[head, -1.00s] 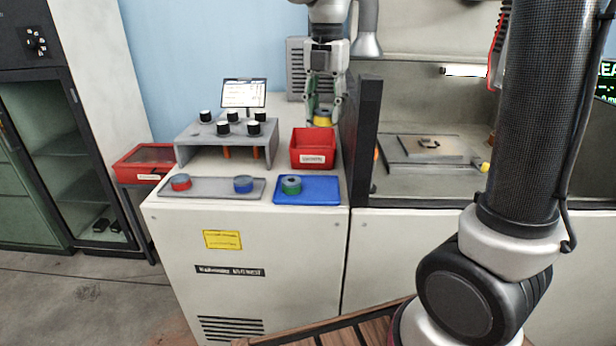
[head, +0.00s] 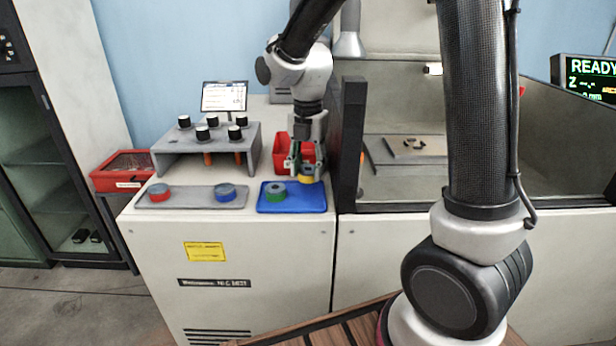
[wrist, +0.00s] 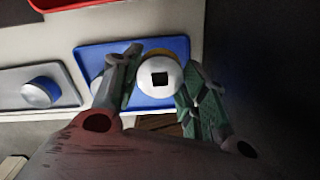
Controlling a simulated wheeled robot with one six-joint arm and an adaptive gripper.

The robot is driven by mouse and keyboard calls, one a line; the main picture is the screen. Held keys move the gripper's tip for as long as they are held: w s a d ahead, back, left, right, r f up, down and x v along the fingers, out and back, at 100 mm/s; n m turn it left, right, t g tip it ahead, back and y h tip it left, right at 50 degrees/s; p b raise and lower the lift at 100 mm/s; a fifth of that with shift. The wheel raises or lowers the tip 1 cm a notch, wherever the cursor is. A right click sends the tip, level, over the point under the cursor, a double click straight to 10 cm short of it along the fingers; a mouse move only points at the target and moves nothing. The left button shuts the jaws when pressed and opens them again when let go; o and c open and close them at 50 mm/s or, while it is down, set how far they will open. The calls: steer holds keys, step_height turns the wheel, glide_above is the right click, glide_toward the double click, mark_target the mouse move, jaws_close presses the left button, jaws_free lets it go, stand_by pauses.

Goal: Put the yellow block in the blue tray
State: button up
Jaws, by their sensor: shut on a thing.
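The yellow block (head: 306,179) is a short round piece held between the fingers of my gripper (head: 305,172). In the wrist view its grey-white top with a dark square hole (wrist: 160,76) shows between the green-padded fingers, with a sliver of yellow behind. My gripper is shut on it, over the right part of the blue tray (head: 292,202). The tray also shows in the wrist view (wrist: 150,101). I cannot tell whether the block touches the tray. A green round block (head: 275,191) sits on the tray's left part.
A grey tray (head: 190,201) to the left holds a red block (head: 159,192) and a blue block (head: 225,192). A red bin (head: 281,152) stands behind my gripper. A dark upright panel (head: 349,140) stands close on the right. A grey rack (head: 207,146) with black-capped pieces is behind left.

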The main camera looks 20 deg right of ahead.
mark_target(308, 169)
steer(key=shift+f, duration=1.55)
steer(key=shift+f, duration=0.1)
steer(key=o, duration=1.4)
step_height(308, 169, up, 12)
steer(key=shift+r, duration=0.15)
